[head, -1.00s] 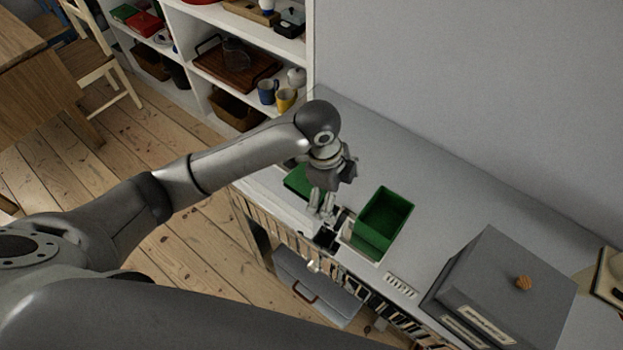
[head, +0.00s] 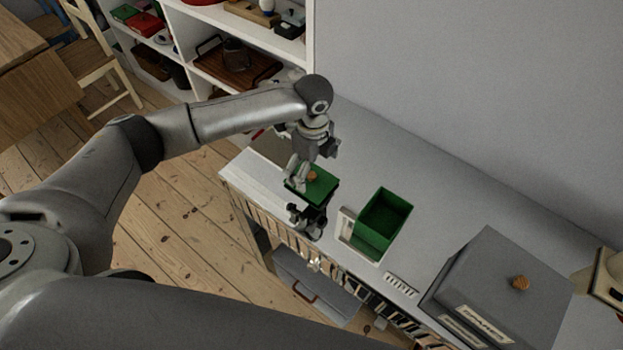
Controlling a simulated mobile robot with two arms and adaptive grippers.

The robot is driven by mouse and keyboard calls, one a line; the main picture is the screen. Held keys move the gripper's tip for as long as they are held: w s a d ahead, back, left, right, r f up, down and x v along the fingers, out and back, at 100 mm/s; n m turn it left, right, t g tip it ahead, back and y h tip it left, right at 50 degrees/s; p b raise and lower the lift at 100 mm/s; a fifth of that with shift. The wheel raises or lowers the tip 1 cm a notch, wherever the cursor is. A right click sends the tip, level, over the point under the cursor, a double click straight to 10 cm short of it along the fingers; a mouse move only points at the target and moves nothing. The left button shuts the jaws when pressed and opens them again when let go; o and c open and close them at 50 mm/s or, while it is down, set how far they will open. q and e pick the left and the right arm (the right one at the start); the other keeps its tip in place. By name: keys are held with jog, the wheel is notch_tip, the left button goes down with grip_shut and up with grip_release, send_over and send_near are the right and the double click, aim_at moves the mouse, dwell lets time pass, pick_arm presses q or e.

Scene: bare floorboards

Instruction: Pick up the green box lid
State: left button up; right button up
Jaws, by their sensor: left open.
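The green box lid (head: 321,188) lies near the left end of the grey cabinet top, with a small orange-brown knob (head: 312,175) on it. My left gripper (head: 299,178) is open at the lid's left side, close to the knob. Its fingers hide part of the lid's left edge. I cannot tell whether they touch the lid or knob. The open green box (head: 384,222) stands to the right of the lid, apart from it.
A large grey lidded box (head: 507,285) stands at the right. A white shelf unit (head: 312,62) with items stands behind. The cabinet top behind the green box is clear.

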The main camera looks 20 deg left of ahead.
aim_at(311, 175)
pick_arm(q)
jog(key=f, duration=0.4)
jog(key=shift+w+a+f+p, duration=0.2)
jog(key=shift+f+p, duration=0.05)
jog(key=shift+p, duration=0.15)
